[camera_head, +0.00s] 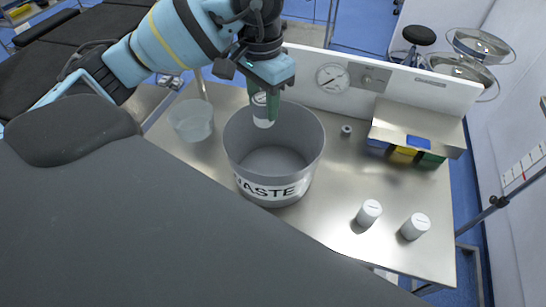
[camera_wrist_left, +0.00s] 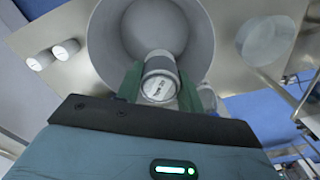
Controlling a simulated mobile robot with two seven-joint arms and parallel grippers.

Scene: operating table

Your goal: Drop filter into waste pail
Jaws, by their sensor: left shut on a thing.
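The filter (camera_head: 262,112) is a small white canister with a grey band, held upright by my left gripper (camera_head: 265,105). My left gripper is shut on it, with green fingers on both sides. The filter also shows between the fingers in the left wrist view (camera_wrist_left: 160,80). The waste pail (camera_head: 262,185) is a grey round bucket marked "WASTE" on the table. The filter is at the far part of the pail's opening, near its rim; its exact height is hard to tell. The visible pail floor is empty. My right gripper is not in view.
Two white canisters (camera_head: 369,212) (camera_head: 415,226) stand on the steel table (camera_head: 340,180) at the right. A clear beaker (camera_head: 192,121) stands left of the pail. A panel with a gauge (camera_head: 332,77) borders the back. A steel shelf with coloured bins (camera_head: 404,154) is at the right.

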